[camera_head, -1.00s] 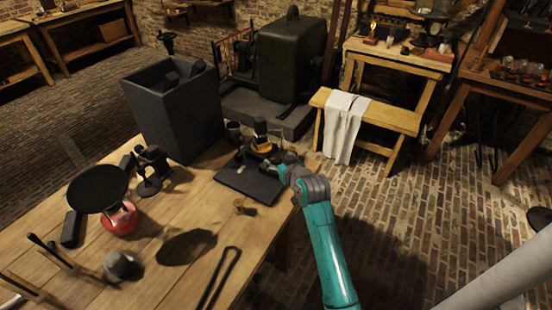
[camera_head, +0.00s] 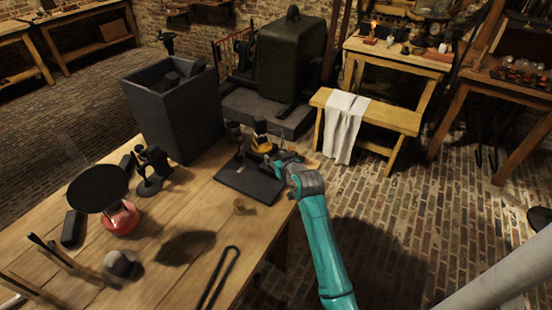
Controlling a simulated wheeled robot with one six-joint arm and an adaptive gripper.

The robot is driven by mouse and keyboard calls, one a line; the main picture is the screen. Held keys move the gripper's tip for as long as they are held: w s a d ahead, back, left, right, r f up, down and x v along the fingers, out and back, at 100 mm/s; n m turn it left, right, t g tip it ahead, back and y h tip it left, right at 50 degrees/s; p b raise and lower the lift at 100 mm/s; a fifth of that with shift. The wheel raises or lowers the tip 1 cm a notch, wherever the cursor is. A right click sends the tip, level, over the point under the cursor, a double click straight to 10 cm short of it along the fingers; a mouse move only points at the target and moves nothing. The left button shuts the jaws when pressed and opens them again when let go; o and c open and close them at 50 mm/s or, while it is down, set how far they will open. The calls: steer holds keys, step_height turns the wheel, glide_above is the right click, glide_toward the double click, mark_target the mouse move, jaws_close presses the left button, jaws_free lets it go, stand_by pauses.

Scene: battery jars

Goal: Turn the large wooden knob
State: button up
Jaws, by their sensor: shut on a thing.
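My gripper (camera_head: 274,161) is at the small apparatus on the dark flat board (camera_head: 248,184), near the table's far right edge. The apparatus has an upright post with a dark top and an amber-yellow part (camera_head: 262,146), just left of and behind my gripper. My gripper is shut on a small part there, and its fingers hide most of it. The large wooden knob is not clearly visible and seems to be hidden at the fingers. My teal arm reaches in from the lower right.
A small wooden piece (camera_head: 239,206) stands in front of the board on the wooden table (camera_head: 205,200). A tall dark bin (camera_head: 170,110) stands behind left. A black dish over a red base (camera_head: 121,217) is at left. Brick floor is open at right.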

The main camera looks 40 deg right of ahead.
steer(key=shift+m+h, duration=0.5)
steer(key=m+g+h, duration=0.1)
steer(key=m+h, duration=0.1)
steer(key=shift+a+g+h, duration=0.1)
steer(key=shift+g+h, duration=0.2)
steer(key=m+g+h, duration=0.3)
steer(key=m, duration=0.1)
steer(key=shift+w+r+m+h, duration=0.1)
steer(key=shift+m+h, duration=0.2)
steer(key=m+g+h, duration=0.2)
steer(key=m+g, duration=0.2)
steer(key=g, duration=0.1)
steer(key=shift+m+g, duration=0.3)
steer(key=shift+m, duration=0.1)
steer(key=shift+m+g, duration=0.7)
steer(key=shift+g, duration=0.1)
steer(key=shift+g, duration=0.3)
steer(key=o, duration=1.2)
steer(key=shift+c, duration=0.2)
